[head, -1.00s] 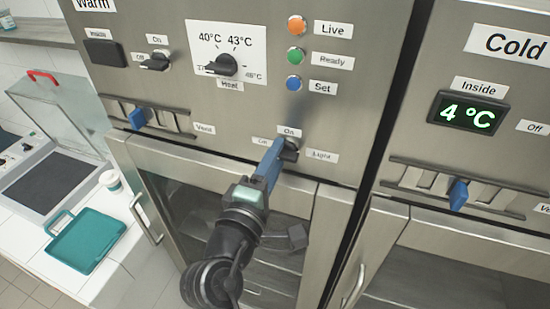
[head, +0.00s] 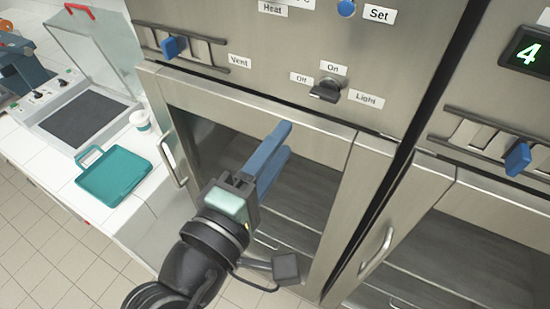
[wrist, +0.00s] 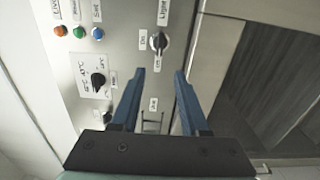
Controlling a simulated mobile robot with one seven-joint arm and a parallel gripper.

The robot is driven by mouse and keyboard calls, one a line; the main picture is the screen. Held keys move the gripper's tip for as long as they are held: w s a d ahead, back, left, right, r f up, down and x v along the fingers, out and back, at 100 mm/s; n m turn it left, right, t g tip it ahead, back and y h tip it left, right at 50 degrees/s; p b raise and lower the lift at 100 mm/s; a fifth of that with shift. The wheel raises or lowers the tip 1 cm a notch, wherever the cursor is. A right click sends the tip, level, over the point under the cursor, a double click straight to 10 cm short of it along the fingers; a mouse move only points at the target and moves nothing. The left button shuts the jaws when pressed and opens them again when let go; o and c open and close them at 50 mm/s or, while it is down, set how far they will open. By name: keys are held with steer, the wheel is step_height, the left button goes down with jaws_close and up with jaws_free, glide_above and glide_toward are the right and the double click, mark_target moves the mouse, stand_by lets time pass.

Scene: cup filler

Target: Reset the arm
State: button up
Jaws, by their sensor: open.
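My gripper (head: 280,150) has blue fingers and hangs in front of the warm cabinet's glass door (head: 310,185) in the head view. The wrist view shows the two fingers (wrist: 157,75) apart with nothing between them. The black Light knob (head: 327,89) sits on the panel above and right of the fingertips, apart from them. The same knob shows just beyond the fingers in the wrist view (wrist: 158,42). Its handle lies roughly along the Off side, away from On.
A blue Vent slider (head: 175,46) is at upper left, and another blue slider (head: 517,158) is on the cold cabinet. Door handles (head: 172,150) and (head: 377,250) stick out. A teal tray (head: 112,180) and a cup (head: 141,121) stand on the left counter.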

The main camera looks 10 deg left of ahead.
steer(key=shift+s+a, duration=0.1)
steer(key=shift+s, duration=0.35)
steer(key=w+d+r+m+t+y+b, duration=0.1)
steer(key=w+r+m+t, duration=0.15)
steer(key=r+m, duration=0.45)
steer(key=w+d+r+m+t+y+b, duration=0.1)
steer(key=d+r+m+t+y+b, duration=0.15)
steer(key=r, duration=0.85)
steer(key=s+d+r+m+t+y, duration=0.1)
steer(key=s+r+m+t, duration=0.4)
steer(key=r, duration=0.7)
steer(key=shift+s+d+y, duration=0.4)
steer(key=shift+s+y, duration=0.15)
